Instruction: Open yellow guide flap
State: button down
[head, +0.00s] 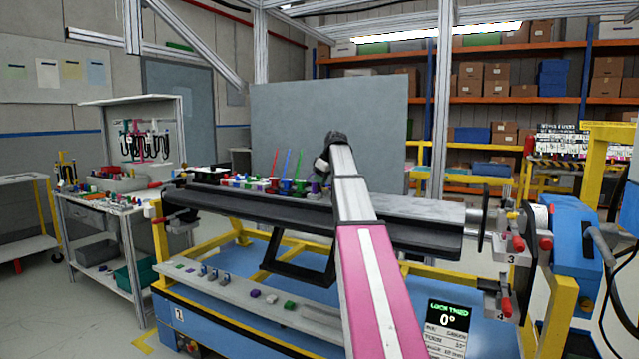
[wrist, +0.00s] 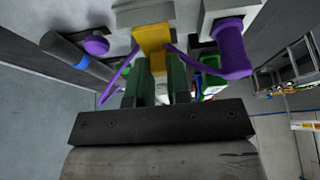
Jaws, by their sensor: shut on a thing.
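The yellow guide flap (wrist: 153,38) shows in the wrist view at top centre, with a narrower yellow part reaching down between my fingers. My gripper (wrist: 160,66) has its two dark fingers close together on that yellow part, so it is shut on the flap. In the head view my arm reaches over the dashboard module (head: 430,235), and its far end hides the gripper and the flap. How far the flap is tilted I cannot tell.
In the wrist view a purple cable loops on both sides of the flap, near a purple connector (wrist: 232,48) and a purple round plug (wrist: 96,46). In the head view a grey panel (head: 300,115) stands behind the module. A display (head: 447,325) reads 0°.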

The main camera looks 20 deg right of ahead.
jog(key=t+y, duration=0.1)
jog(key=s+d+t+y, duration=0.1)
jog(key=shift+s+r+t+y, duration=0.1)
jog(key=shift+r+t+y, duration=0.2)
jog(key=shift+s+d+r+t+y, duration=0.15)
jog(key=shift+s+d+t+y, duration=0.05)
jog(key=shift+t+y, duration=0.45)
jog(key=shift+s+d+r+t+y, duration=0.1)
jog(key=shift+s+d+t+y, duration=0.1)
jog(key=shift+t+y, duration=0.45)
jog(key=c, duration=1.1)
grip_release()
jog(key=shift+d+r, duration=0.1)
jog(key=v, duration=1)
jog(key=shift+s+d, duration=0.2)
jog(key=shift+s, duration=0.05)
